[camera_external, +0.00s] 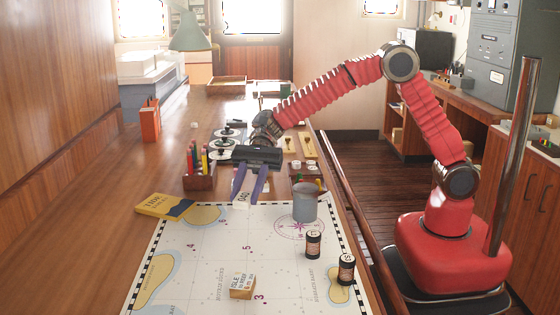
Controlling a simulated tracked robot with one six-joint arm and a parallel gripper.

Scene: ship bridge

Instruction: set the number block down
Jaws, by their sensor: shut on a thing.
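My gripper (250,187) reaches down over the far edge of the chart (200,265), with its purple fingers shut on a small white number block (242,198). The block has dark markings, only partly visible between the fingertips. I cannot tell whether the block touches the chart or hangs just above it. Another block, wooden with lettering on its pale faces (242,287), sits on the near part of the chart by a printed 3.
A grey cup (305,202) stands right of my gripper. Two dark lettered cylinders (313,245) (346,269) stand on the chart's right side. A yellow book (164,206) lies at its left edge. A pencil holder (199,182) stands behind. The chart's middle is clear.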

